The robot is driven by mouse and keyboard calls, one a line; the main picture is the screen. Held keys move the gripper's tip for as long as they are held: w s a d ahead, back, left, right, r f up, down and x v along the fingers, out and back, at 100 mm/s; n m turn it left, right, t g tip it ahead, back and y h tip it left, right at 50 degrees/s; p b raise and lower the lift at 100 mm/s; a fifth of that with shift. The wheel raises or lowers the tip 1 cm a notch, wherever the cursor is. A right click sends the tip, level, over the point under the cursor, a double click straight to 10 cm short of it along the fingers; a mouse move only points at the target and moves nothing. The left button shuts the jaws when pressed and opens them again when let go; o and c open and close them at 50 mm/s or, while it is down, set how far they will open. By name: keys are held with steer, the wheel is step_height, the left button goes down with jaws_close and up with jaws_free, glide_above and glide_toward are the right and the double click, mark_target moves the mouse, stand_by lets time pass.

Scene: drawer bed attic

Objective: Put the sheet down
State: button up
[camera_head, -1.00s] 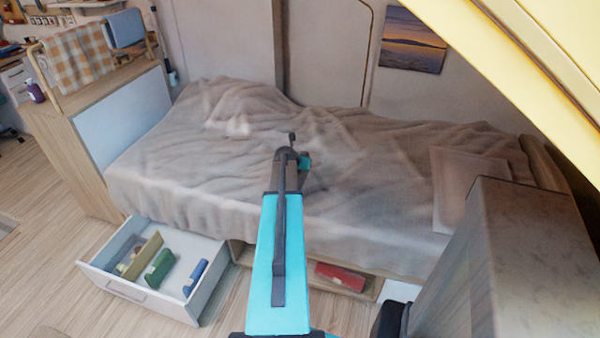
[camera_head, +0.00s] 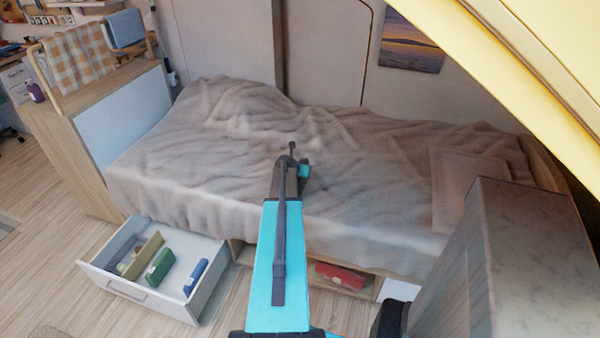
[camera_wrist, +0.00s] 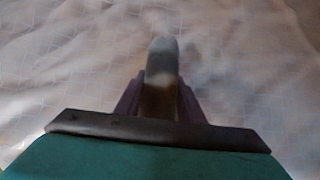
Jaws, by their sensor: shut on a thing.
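A wrinkled grey-beige sheet (camera_head: 370,185) covers the bed and hangs over its front side, heaped higher at the back left. My gripper (camera_head: 291,152) is over the middle of the bed, close to the sheet and mostly hidden by my arm in the head view. In the wrist view the sheet (camera_wrist: 70,70) fills the background with a faint grid pattern. There my gripper (camera_wrist: 160,92) is shut on a blurred, rounded pale-and-tan bunch, which looks like part of the sheet. Exact contact with the bed is hard to tell.
An open white drawer (camera_head: 150,296) with a green and a blue item stands out from the bed's front left. A red item (camera_head: 341,275) lies in an opening under the bed. A grey cabinet (camera_head: 520,260) stands at right. A yellow sloped beam (camera_head: 520,70) crosses upper right.

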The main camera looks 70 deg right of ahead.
steer(key=o, duration=1.3)
steer(key=shift+r, duration=0.1)
steer(key=shift+b+v, duration=0.55)
steer(key=shift+v, duration=5.45)
